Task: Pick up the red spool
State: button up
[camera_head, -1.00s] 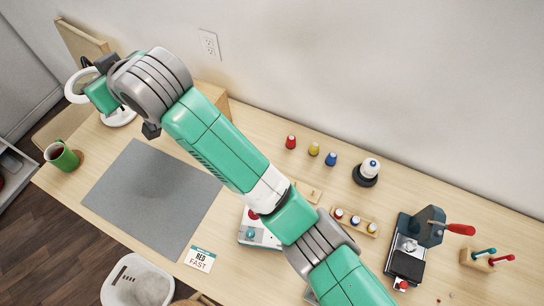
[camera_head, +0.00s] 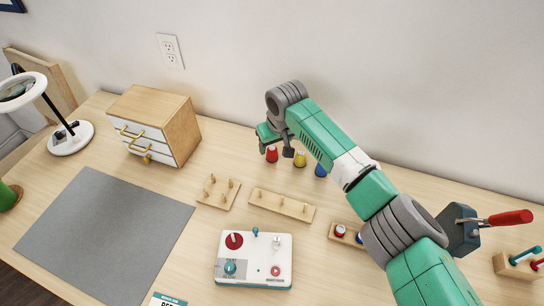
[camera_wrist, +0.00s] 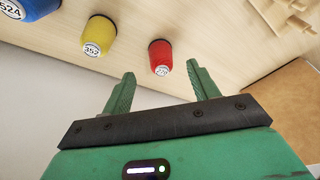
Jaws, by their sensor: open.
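The red spool (camera_head: 272,155) stands on the table near the wall, at the left end of a row with a yellow spool (camera_head: 300,159) and a blue spool (camera_head: 320,170). In the wrist view the red spool (camera_wrist: 160,54) lies just beyond my fingertips, roughly centred between them, with a white numbered label on its end. My gripper (camera_wrist: 160,72) is open and empty. In the head view my gripper (camera_head: 278,143) is over the row's left end; its fingers are small and partly hidden there. The yellow (camera_wrist: 97,35) and blue (camera_wrist: 35,8) spools lie left in the wrist view.
A drawer cabinet (camera_head: 178,118) with yellow handles stands to the left. Two peg boards (camera_head: 219,195) (camera_head: 282,206) and a white control box (camera_head: 255,262) are in front. A spool rack (camera_head: 346,237) and a clamp tool with a red handle (camera_head: 510,217) are to the right.

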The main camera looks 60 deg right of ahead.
aim_at(272, 150)
jog(key=b+x, duration=0.3)
jog(key=x, duration=0.2)
jog(key=shift+w+f+b, duration=0.1)
jog(key=shift+w+b, duration=0.1)
jog(key=shift+b, duration=0.15)
jog(key=c, duration=1.1)
